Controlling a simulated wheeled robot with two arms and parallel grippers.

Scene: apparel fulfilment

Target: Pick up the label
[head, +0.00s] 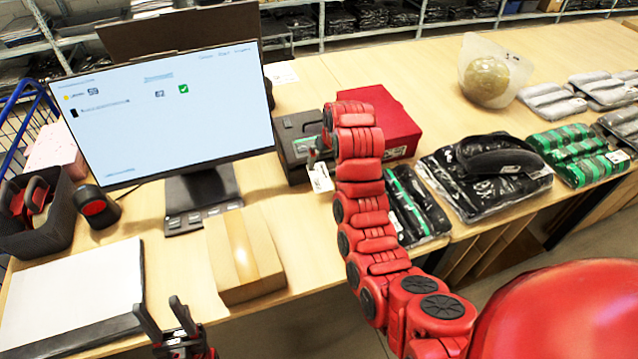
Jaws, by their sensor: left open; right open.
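A small white label (320,177) shows at the front of a dark grey box-shaped printer (297,138), behind the middle of the table. My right arm reaches up to it, and my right gripper (318,155) is just above the label, open. The arm hides part of the gripper and of the printer, so I cannot tell whether the fingers touch the label. My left gripper (167,318) is open and empty at the bottom, in front of the table edge and near a white-topped pad (75,290).
A brown carton (243,255) lies left of my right arm. A monitor (170,110) stands behind it. A red box (385,115) is just right of the printer. Bagged black garments (485,170) and green packs (580,155) cover the right side. A bin (45,220) is far left.

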